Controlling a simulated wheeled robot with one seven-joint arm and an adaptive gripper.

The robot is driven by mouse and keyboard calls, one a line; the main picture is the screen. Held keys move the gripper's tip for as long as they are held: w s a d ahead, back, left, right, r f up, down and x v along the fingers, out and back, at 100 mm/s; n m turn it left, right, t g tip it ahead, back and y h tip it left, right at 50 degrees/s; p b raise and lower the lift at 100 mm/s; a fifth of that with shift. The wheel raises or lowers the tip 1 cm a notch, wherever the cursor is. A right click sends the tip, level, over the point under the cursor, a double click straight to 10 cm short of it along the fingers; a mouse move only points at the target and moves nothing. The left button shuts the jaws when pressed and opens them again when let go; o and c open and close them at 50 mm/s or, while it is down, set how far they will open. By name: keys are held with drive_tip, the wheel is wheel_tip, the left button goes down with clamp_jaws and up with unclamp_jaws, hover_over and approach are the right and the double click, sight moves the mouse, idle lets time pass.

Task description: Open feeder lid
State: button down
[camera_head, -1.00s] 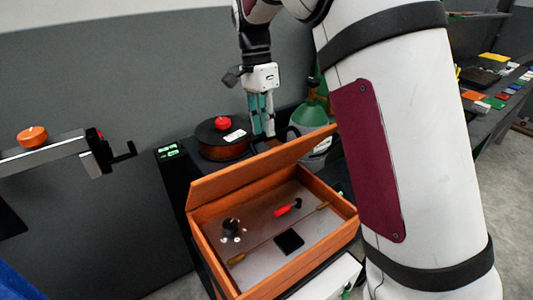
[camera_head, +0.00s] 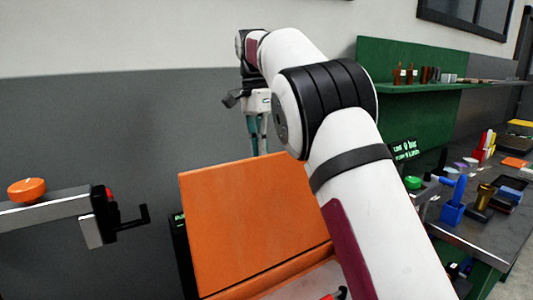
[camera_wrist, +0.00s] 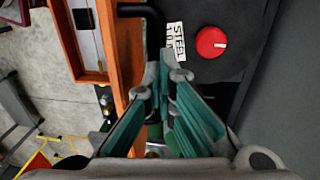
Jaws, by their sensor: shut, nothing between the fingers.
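The orange wooden feeder box has its lid (camera_head: 250,225) standing raised, its broad face toward the head camera. A little of the box's pale interior (camera_head: 310,281) shows below it. My gripper (camera_head: 259,150) points down behind the lid's top edge, its teal fingers partly hidden. In the wrist view my gripper (camera_wrist: 164,78) has its fingertips together with nothing between them. The lid's edge (camera_wrist: 116,65) runs just left of the fingers there. A black bent handle (camera_wrist: 153,25) passes close by the fingertips; I cannot tell whether they touch.
A dark round top with a red knob (camera_wrist: 210,42) and a label lies right of the fingertips. An orange-knobbed rail with a crank (camera_head: 128,222) is at left. A bench with a blue holder (camera_head: 453,209) and small parts is at right. A grey wall (camera_head: 90,130) stands behind.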

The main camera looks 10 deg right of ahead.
drive_tip(key=f, duration=0.2)
drive_tip(key=f+g, duration=0.1)
drive_tip(key=f, duration=0.1)
drive_tip(key=shift+w+a, duration=0.25)
drive_tip(key=c, duration=1.7)
unclamp_jaws()
drive_tip(key=shift+w, duration=0.25)
drive_tip(key=shift+d+r, duration=0.1)
drive_tip(key=shift+r, duration=0.1)
drive_tip(key=shift+s, duration=0.1)
